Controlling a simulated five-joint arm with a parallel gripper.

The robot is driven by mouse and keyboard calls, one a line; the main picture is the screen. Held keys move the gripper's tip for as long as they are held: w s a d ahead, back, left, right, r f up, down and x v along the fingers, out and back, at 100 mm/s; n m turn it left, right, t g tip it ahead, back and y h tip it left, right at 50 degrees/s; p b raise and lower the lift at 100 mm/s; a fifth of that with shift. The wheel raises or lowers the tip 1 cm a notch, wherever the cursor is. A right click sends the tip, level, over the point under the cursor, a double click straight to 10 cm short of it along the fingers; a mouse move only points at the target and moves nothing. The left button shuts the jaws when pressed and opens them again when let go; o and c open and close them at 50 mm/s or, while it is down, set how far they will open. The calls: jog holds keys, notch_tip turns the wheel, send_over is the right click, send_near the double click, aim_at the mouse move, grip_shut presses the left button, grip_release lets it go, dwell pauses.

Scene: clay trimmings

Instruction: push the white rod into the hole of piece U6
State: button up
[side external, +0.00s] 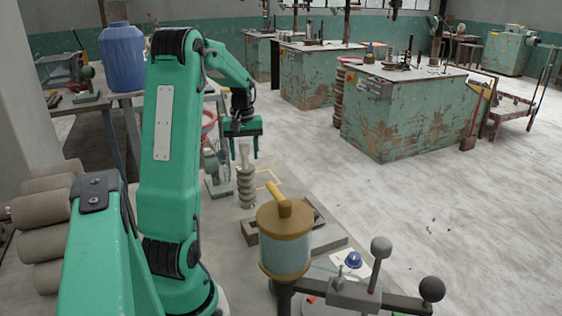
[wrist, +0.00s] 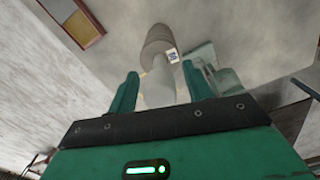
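The white rod (side external: 244,153) is between the two green fingers of my gripper (side external: 244,156) in the side view, pointing down. In the wrist view the pale rod (wrist: 158,85) lies between my gripper's fingers (wrist: 162,86), which appear closed on its sides. Directly below it stands a grey ribbed piece (side external: 247,187), upright on the bench. The wrist view shows this piece (wrist: 158,40) beyond the rod, with a small label whose text I cannot read. The hole is hidden, and I cannot tell whether the rod's tip is in it.
A brown-capped cylinder (side external: 285,240) and a lever with dark round knobs (side external: 375,275) stand at the front of the bench. A dark-framed tray (side external: 262,229) lies behind them. A green stand (side external: 217,170) is close to the left of the ribbed piece. Stacked ribbed cylinders (side external: 45,225) lie at far left.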

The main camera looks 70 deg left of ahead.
jog(key=shift+r, duration=0.1)
notch_tip(320, 180, up, 12)
jog(key=shift+r, duration=0.1)
dwell(0.9)
dwell(0.4)
jog(key=w+d+r+m+t+y, duration=0.1)
jog(key=w+d+m, duration=0.15)
jog(key=d, duration=0.65)
jog(key=w+d+r+m+t, duration=0.1)
jog(key=d+m, duration=0.3)
jog(key=d, duration=0.6)
jog(key=s+d+f+m+t, duration=0.1)
jog(key=s+d+f+m, duration=0.2)
jog(key=d, duration=0.5)
jog(key=s+d+f+m+t+h, duration=0.1)
jog(key=s+d+f+m+t, duration=0.1)
jog(key=d+m, duration=0.3)
jog(key=s+d+f, duration=0.1)
jog(key=d, duration=0.3)
jog(key=shift+s+t, duration=0.3)
jog(key=shift+f, duration=0.1)
